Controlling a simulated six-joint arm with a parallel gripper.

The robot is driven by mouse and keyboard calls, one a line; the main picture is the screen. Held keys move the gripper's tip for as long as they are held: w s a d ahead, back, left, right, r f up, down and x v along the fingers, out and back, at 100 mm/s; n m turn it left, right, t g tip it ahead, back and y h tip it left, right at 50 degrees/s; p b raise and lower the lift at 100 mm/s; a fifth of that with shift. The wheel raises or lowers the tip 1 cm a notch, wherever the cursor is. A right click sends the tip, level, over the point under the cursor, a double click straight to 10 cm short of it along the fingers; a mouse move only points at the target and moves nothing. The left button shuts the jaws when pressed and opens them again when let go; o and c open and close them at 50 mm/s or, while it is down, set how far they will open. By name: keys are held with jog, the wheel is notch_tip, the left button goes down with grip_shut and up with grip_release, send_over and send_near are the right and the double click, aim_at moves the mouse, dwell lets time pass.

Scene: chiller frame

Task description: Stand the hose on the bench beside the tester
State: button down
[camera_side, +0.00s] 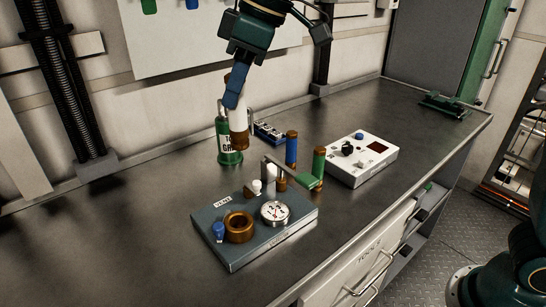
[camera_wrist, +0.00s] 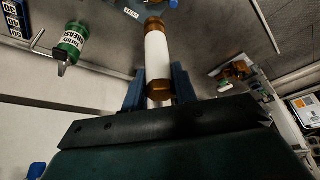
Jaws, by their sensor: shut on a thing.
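A white cylinder with brown ends (camera_side: 238,118), which I take to be the hose, hangs nearly upright, slightly tilted, in my gripper (camera_side: 235,94). My gripper is shut on its upper part. Its lower end appears to be above the bench. It also shows in the wrist view (camera_wrist: 157,52) between my fingers. A white box with a black knob, blue button and dark display (camera_side: 362,159), probably the tester, sits on the bench (camera_side: 130,225) to the right. Blue (camera_side: 291,150) and green (camera_side: 319,163) cylinders with brown ends stand left of this box.
A blue-grey block (camera_side: 235,258) with a copper ring, gauge and green-handled lever sits in front. A green grease can (camera_side: 229,157) is partly hidden behind the held cylinder. A blue rack (camera_side: 268,133) lies behind. Bench beyond the white box is mostly clear.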

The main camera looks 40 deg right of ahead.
jog(key=s+d+f, duration=0.1)
jog(key=s+d, duration=0.3)
jog(key=d, duration=0.7)
jog(key=s+d+f, duration=0.2)
jog(key=s+d, duration=0.2)
jog(key=d, duration=0.8)
jog(key=shift+s+m, duration=0.35)
jog(key=shift+m, duration=0.05)
notch_tip(320, 180, down, 16)
jog(key=shift+r, duration=0.15)
jog(key=shift+f, duration=2.15)
jog(key=shift+f, duration=0.15)
